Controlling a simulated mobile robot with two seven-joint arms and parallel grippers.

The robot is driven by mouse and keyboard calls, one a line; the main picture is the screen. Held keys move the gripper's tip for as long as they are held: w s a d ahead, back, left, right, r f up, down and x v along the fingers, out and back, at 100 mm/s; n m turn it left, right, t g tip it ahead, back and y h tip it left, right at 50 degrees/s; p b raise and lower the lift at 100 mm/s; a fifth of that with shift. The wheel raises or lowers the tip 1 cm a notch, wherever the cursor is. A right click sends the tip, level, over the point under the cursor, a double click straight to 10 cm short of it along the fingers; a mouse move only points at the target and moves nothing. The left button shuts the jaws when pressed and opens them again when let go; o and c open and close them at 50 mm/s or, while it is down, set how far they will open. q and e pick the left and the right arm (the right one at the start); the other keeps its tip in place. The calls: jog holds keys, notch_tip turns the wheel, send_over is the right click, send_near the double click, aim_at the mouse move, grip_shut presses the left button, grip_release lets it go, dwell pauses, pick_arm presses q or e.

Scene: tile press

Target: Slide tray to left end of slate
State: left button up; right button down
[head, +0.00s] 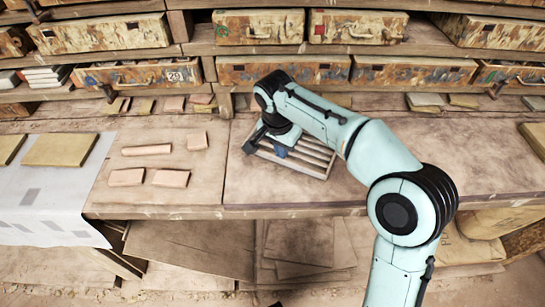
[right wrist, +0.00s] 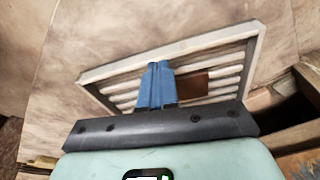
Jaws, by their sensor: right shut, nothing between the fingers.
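The tray (head: 320,152) is a pale slatted rack with a raised rim, lying near the left edge of the wide brown-grey slab (head: 430,165) that I take for the slate. In the right wrist view the tray (right wrist: 220,53) fills the middle, turned at an angle, with a small brown piece (right wrist: 194,86) on or between its slats. My right gripper (head: 281,151) is over the tray. Its blue fingers (right wrist: 160,66) are shut together with nothing between them; I cannot tell whether they touch the slats. My left gripper is not in view.
Several pinkish tiles (head: 170,178) lie on the bench left of the slab. A white cloth with tan slabs (head: 60,149) is at far left. Shelves with painted boxes (head: 258,27) stand behind. The slab right of my arm is mostly clear.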

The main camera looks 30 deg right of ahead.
jog(key=shift+s+a+f, duration=0.15)
jog(key=shift+f, duration=0.55)
jog(key=shift+a+f, duration=0.1)
jog(key=s+a, duration=0.1)
jog(key=a, duration=0.1)
jog(key=s+a, duration=0.1)
jog(key=a, duration=0.1)
jog(key=s+a+b, duration=0.1)
jog(key=a, duration=0.1)
jog(key=shift+s+a, duration=0.15)
jog(key=shift+a, duration=0.05)
